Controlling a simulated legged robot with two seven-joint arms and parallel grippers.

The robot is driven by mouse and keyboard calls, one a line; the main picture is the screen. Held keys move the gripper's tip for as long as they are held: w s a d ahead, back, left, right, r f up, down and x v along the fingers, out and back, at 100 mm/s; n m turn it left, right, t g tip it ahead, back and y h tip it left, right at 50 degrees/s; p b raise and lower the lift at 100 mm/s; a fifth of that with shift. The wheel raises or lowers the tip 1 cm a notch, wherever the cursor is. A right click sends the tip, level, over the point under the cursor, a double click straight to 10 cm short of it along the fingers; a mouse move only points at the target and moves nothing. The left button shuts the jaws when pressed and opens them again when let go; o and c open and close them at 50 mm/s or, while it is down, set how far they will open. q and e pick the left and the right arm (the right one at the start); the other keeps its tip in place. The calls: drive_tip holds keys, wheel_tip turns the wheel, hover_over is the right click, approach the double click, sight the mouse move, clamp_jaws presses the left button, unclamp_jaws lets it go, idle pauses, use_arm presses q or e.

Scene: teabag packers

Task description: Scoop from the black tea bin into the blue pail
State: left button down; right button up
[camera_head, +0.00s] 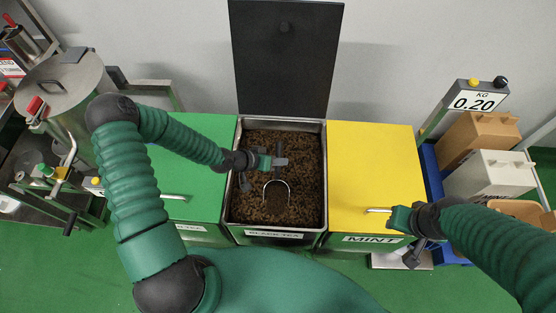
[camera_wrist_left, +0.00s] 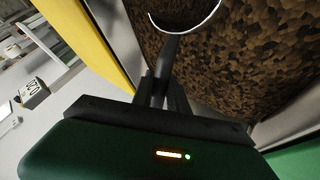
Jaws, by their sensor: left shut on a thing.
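The black tea bin (camera_head: 325,200) stands open in the middle, full of dark brown leaf tea (camera_head: 300,160). My left gripper (camera_head: 277,162) is over the bin, shut on the dark handle of a scoop (camera_head: 288,186). The scoop's round pale rim is at the tea; its inside looks brown, and I cannot tell how full it is. In the left wrist view the handle (camera_wrist_left: 171,55) runs from the fingers to the scoop rim. My right gripper (camera_head: 412,250) is in front of the yellow bin; its fingers are unclear. Blue parts (camera_head: 432,170) show at the right; I cannot tell whether they are the pail.
A green lidded bin (camera_head: 200,165) and a yellow lidded mint bin (camera_head: 375,165) flank the black tea bin. The black lid (camera_head: 285,60) stands raised behind. A display (camera_head: 474,100) reads 0.20 KG. Tan and white boxes (camera_head: 500,170) stand at the right. A metal drum (camera_head: 65,85) is at left.

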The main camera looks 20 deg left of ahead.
drive_tip(key=w+p+v, duration=0.2)
drive_tip(key=p+v, duration=0.7)
drive_tip(key=w+r+p+v, duration=0.1)
drive_tip(key=w+p+v, duration=0.1)
drive_tip(key=p+v, duration=0.7)
drive_tip(key=shift+r, duration=0.45)
drive_tip(key=shift+f, duration=0.15)
